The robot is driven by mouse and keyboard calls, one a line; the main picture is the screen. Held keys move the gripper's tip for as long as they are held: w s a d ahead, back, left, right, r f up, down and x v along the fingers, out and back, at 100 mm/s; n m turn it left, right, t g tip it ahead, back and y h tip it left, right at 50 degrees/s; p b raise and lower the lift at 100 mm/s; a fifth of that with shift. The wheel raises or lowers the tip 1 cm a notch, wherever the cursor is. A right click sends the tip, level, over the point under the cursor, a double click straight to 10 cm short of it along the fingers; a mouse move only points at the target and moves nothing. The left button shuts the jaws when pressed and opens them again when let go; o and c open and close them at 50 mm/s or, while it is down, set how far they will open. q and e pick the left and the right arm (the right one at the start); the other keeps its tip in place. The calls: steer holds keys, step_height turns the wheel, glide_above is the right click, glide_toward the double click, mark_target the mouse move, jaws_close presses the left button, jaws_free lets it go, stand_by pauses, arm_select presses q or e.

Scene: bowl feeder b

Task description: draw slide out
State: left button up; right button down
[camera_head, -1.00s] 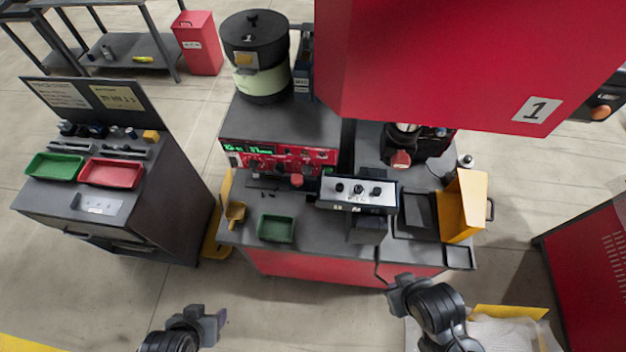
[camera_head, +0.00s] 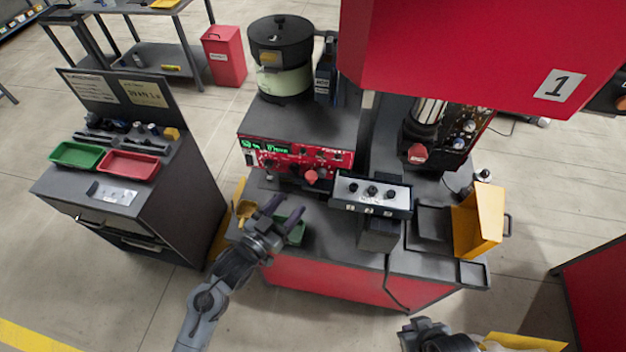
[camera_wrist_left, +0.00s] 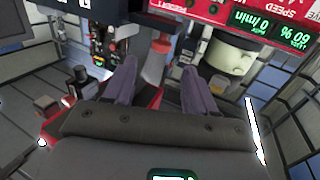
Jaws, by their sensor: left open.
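A red knob (camera_head: 311,176) sits at the front of the red-fronted feeder unit (camera_head: 283,156). I take it to belong to the slide; the slide body is hard to make out. My left gripper (camera_head: 290,204) is open and empty above the bench front, short of the knob and left of it. In the left wrist view, a grey part with a red top (camera_wrist_left: 162,46) shows between and beyond the spread fingers (camera_wrist_left: 158,67), apart from them. My right gripper (camera_head: 420,332) is low at the bottom right, its jaws unclear.
A green tray (camera_head: 296,232) lies partly behind my left gripper, with a yellow scoop (camera_head: 246,209) to its left. A switch box (camera_head: 372,192) stands right of the knob. A yellow bin (camera_head: 478,222) is farther right. A large red housing (camera_head: 470,45) overhangs.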

mark_target(311, 175)
arm_select(q)
steer(key=x, duration=0.7)
steer(key=r+p+x, duration=0.1)
steer(key=x, duration=0.3)
steer(key=shift+w+a, duration=0.1)
steer(key=shift+w, duration=0.1)
steer(key=shift+r, duration=0.15)
jaws_close()
